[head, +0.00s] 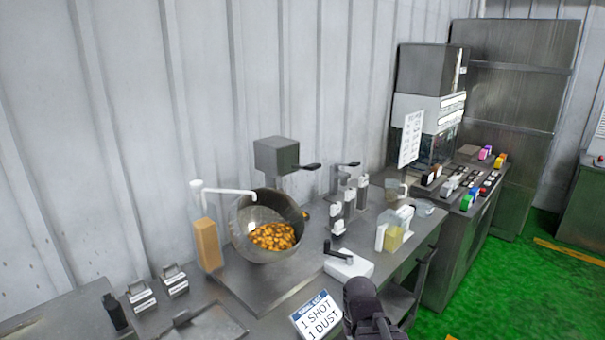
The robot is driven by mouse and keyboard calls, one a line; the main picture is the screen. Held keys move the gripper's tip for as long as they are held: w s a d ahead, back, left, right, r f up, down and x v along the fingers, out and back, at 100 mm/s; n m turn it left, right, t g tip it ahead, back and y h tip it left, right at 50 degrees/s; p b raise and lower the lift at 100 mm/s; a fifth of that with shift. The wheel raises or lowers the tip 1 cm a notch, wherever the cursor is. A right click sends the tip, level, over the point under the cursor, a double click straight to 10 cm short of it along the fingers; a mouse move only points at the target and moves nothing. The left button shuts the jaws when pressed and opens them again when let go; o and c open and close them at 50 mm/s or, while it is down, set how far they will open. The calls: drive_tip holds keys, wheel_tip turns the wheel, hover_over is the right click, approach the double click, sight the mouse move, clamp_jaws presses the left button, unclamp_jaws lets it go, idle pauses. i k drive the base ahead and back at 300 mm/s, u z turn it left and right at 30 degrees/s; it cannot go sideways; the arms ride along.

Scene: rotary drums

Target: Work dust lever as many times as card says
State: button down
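A card (317,316) with a blue header leans at the front of the bench and reads "1 SHOT 1 DUST". A grey box (277,156) stands above the drum with a dark lever (307,167) sticking out to its right. A second dark lever (347,164) tops a slim dispenser just right of it. I see no label telling which is the dust lever. The tilted metal drum (242,252) holds orange-brown pieces (272,236). My gripper (364,290) is dark, low in the picture beside the card, apart from both levers; its fingers are not clear.
A white block with a black crank (348,265) sits between my gripper and the drum. A white post with an arm (199,212) stands left of the drum. Bottles (349,202) and a yellow-filled container (394,239) stand to the right. Green floor (505,290) is open at right.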

sight(313, 166)
drive_tip(key=k, duration=1.3)
drive_tip(key=u, duration=0.4)
drive_tip(key=i, duration=1.7)
drive_tip(key=z, duration=0.5)
